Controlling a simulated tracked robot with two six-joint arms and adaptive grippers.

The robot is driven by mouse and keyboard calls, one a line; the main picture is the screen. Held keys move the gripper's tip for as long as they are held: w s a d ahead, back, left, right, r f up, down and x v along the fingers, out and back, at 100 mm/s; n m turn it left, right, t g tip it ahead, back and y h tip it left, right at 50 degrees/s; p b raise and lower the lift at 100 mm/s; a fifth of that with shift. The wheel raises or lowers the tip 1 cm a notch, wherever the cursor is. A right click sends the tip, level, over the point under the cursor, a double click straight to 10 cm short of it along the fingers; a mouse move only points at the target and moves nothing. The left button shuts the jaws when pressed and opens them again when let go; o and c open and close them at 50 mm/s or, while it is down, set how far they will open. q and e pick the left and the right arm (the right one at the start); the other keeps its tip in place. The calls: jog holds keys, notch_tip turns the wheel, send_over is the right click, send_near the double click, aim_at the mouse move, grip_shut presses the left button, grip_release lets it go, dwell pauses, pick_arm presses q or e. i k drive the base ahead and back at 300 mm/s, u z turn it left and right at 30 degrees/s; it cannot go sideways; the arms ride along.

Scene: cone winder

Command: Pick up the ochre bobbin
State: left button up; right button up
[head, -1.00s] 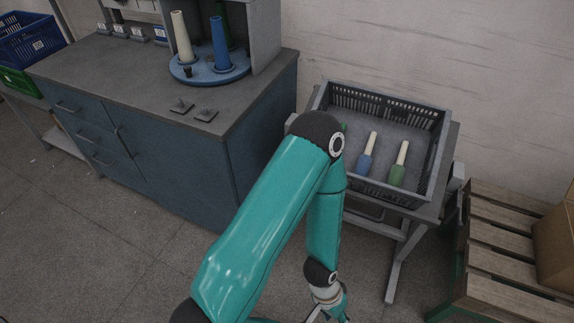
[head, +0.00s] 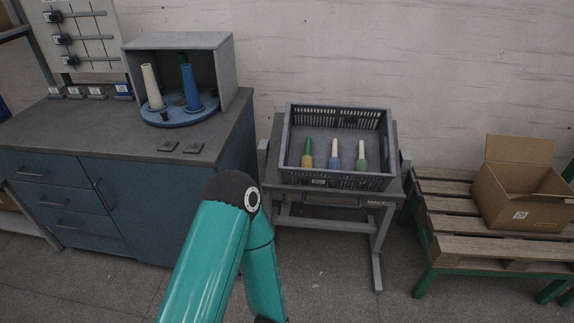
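The ochre bobbin (head: 306,161) is in the grey crate (head: 335,182), in the head view. It has an ochre lower part and a green upper end, and is the leftmost of three in a row. A blue bobbin (head: 334,163) and a green bobbin (head: 361,164), both with cream upper ends, are to its right. A teal arm of mine rises from the bottom edge, left of the crate's stand. Its gripper is below the picture. My other arm and gripper are not in view.
The crate stands on a grey stand (head: 377,245). To its left is a blue cabinet (head: 150,215) with a round blue turntable (head: 165,120) holding tall cones. To its right is a wooden pallet (head: 450,245) with an open cardboard box (head: 520,200).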

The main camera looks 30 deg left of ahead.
aim_at(307, 160)
jog(key=u, duration=0.35)
jog(key=i, duration=1)
jog(key=u, duration=0.1)
